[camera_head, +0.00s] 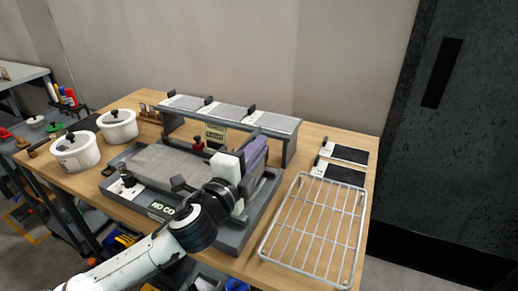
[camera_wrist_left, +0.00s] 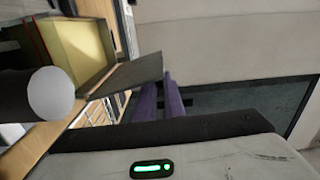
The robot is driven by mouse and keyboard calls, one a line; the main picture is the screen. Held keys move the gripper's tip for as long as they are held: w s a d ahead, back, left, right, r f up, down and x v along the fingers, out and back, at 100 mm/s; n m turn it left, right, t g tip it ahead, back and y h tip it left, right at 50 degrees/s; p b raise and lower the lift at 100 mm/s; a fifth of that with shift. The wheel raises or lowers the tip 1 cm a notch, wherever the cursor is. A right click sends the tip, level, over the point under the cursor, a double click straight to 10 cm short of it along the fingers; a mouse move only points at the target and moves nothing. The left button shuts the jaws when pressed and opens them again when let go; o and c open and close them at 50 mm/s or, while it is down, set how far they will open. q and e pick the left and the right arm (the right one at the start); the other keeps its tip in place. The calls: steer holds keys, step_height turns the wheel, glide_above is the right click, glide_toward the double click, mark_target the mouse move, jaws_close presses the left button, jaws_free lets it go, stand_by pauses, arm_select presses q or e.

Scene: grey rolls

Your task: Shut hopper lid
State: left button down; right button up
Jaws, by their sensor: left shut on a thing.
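In the left wrist view, a box-like hopper (camera_wrist_left: 80,48) stands open at upper left, with a yellowish inside. A flat dark grey lid (camera_wrist_left: 135,74) sticks out from its edge toward my fingers. My left gripper (camera_wrist_left: 160,98) has purple fingers at the lid's outer end and is shut on it; the exact contact is partly hidden. In the head view, my left gripper (camera_head: 257,150) is over the right end of the grey machine (camera_head: 165,165), and my wrist covers much of that end. The hopper and lid cannot be made out clearly there. My right gripper is not in view.
A wire rack (camera_head: 318,225) lies at the table's right, with dark pads (camera_head: 345,175) behind it. A raised shelf with light panels (camera_head: 225,110) stands behind the machine. Two white pots (camera_head: 77,152) stand at left. A grey roll (camera_wrist_left: 50,93) is close in the wrist view.

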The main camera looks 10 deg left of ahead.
arm_select(q)
steer(key=shift+a+r, duration=0.15)
steer(key=shift+r, duration=0.1)
steer(key=c, duration=1.9)
jaws_free()
steer(key=shift+f, duration=0.1)
steer(key=b+v, duration=0.1)
steer(key=v, duration=0.9)
steer(key=shift+s, duration=0.15)
